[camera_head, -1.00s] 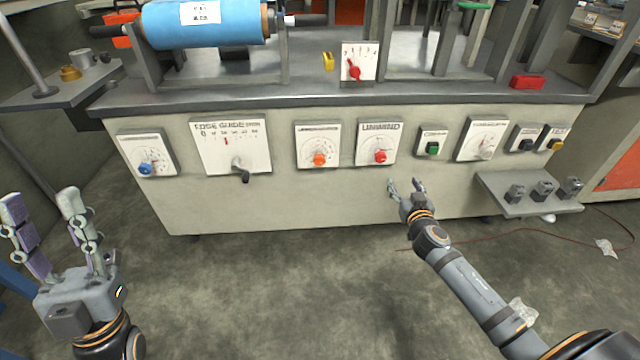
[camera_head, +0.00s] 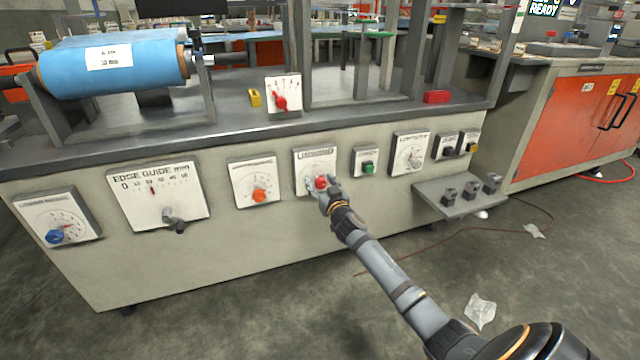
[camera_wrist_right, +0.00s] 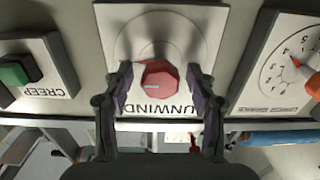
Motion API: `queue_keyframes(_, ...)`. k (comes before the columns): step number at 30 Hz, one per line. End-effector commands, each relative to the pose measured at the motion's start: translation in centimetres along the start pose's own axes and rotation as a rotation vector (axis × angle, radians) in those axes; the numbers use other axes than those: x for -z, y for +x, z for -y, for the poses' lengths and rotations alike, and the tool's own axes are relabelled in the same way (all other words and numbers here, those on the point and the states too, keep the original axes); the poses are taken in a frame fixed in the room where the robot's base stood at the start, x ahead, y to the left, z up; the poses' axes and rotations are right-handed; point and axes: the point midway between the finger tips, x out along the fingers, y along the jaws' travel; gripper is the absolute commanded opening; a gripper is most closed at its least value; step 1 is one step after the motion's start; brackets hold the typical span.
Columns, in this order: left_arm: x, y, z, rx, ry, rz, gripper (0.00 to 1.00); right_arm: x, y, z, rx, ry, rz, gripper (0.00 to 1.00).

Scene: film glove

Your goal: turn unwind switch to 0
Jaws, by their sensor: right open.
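The unwind switch is a red knob (camera_head: 321,182) on a white plate (camera_head: 315,162) on the front of the machine. In the right wrist view the plate, lettered UNWIND, is upside down, and the red knob (camera_wrist_right: 158,80) shows a pale mark on its face. My right gripper (camera_head: 322,188) is at the knob. In the wrist view its two fingers (camera_wrist_right: 159,88) stand open, one on each side of the knob, with a small gap visible at each side. The scale around the knob is too faint to read. My left gripper is out of view.
An orange knob (camera_head: 259,195) is on the plate to the left, and a green button (camera_head: 368,167) marked CREEP is to the right. A small shelf with grey blocks (camera_head: 461,203) juts out at the lower right. The floor in front is mostly clear.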

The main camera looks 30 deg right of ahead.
Motion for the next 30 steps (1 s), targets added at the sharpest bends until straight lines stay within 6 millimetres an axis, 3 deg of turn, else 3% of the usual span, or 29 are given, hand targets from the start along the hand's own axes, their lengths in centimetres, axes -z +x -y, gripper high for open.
queue_keyframes(9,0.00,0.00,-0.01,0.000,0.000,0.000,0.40,-0.01,0.35,0.05,0.001,0.000,0.000,0.56)
queue_keyframes(21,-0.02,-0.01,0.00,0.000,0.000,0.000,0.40,-0.03,0.32,0.04,0.001,0.000,0.000,0.02)
queue_keyframes(30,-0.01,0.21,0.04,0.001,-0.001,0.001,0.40,0.01,0.32,0.06,0.001,-0.043,0.001,0.02)
